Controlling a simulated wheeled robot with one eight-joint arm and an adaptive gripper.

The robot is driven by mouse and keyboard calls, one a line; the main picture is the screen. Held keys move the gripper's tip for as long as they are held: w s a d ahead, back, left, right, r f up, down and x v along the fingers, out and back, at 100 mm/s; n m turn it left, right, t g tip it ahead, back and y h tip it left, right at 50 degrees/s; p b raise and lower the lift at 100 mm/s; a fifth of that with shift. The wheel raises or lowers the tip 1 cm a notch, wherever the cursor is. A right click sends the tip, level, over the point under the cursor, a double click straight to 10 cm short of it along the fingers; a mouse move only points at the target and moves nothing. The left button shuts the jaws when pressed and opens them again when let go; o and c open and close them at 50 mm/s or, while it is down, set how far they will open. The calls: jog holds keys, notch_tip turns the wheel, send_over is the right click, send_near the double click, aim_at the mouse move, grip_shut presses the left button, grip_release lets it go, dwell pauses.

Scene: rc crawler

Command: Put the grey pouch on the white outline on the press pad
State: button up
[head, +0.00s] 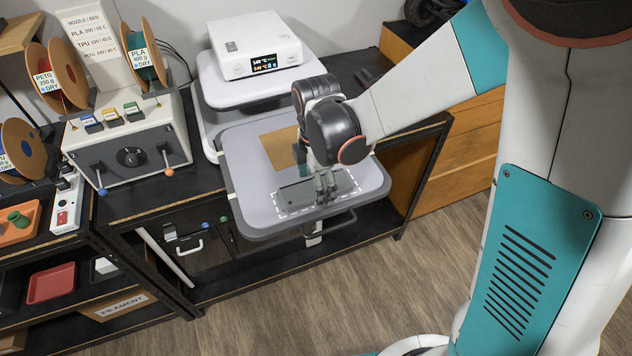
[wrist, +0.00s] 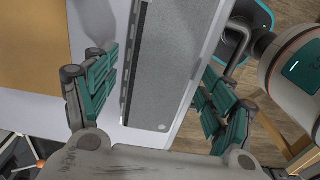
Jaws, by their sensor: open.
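The grey pouch (head: 297,194) lies flat on the light grey press pad (head: 240,170), near its front edge. The white dashed outline (head: 283,214) shows around the pouch in the head view; its far side is partly hidden by my gripper. My gripper (head: 326,187) points down over the right half of the pouch. In the wrist view the pouch (wrist: 172,65) runs lengthwise between my fingers (wrist: 160,100), which are spread wide with a gap visible on the left side. Whether the right finger touches the pouch is unclear.
A tan sheet (head: 280,150) lies on the pad behind the pouch. The white press head (head: 255,45) with a display stands behind. A control box with levers (head: 130,150) and filament spools (head: 65,75) are at the left. Wooden floor lies in front.

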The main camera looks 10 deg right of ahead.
notch_tip(320, 180, up, 12)
jog(key=p, duration=0.8)
jog(key=shift+r, duration=0.1)
dwell(0.7)
